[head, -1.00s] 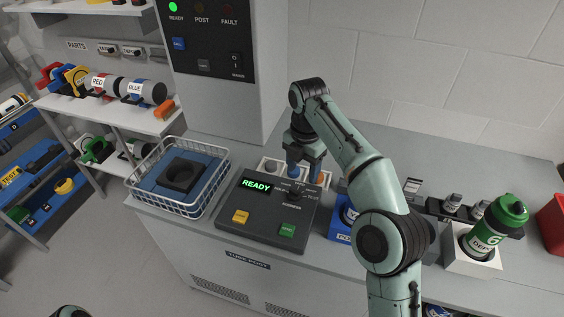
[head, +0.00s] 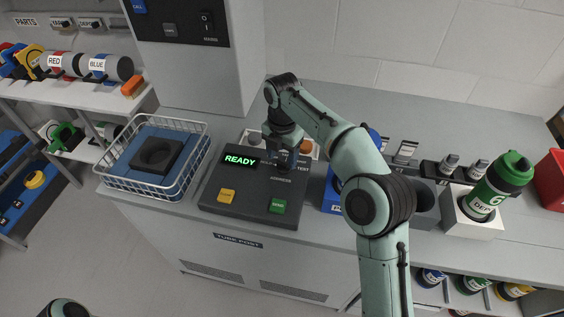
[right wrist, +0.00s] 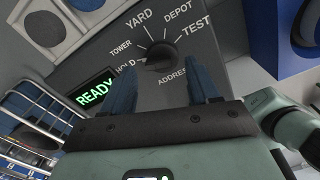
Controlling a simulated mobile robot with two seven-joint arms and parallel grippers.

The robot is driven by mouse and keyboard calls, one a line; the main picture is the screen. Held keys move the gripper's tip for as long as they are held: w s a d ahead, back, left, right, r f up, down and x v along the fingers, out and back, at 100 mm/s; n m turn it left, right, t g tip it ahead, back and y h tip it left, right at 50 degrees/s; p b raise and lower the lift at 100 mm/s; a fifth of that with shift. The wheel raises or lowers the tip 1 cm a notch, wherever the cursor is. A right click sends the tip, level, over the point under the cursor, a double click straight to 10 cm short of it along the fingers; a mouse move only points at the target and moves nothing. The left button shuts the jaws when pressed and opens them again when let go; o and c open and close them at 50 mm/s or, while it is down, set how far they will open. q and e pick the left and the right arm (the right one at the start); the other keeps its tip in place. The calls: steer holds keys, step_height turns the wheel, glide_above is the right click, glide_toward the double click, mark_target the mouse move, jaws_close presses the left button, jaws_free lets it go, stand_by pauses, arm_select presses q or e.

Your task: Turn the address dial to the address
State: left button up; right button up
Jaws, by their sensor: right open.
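The address dial (right wrist: 160,55) is a dark round knob on the sloped grey console (head: 244,191). In the right wrist view, labels HOLD, TOWER, YARD, DEPOT and TEST fan around it, with ADDRESS printed below. The knob's ridge lies roughly sideways, its left end towards HOLD; I cannot tell its exact setting. My right gripper (right wrist: 158,74) is open, its two blue fingers apart just short of the dial on either side. In the head view the right gripper (head: 283,156) is over the dial and mostly hides it.
The console has a lit green READY display (head: 241,160), a yellow button (head: 226,196) and a green button (head: 277,206). A wire basket (head: 118,184) stands left. A green-capped bottle (head: 494,186) stands in a white holder at right. The back counter is mostly clear.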

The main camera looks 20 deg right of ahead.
steer(key=shift+f, duration=0.85)
steer(key=c, duration=1)
steer(key=shift+c, duration=0.2)
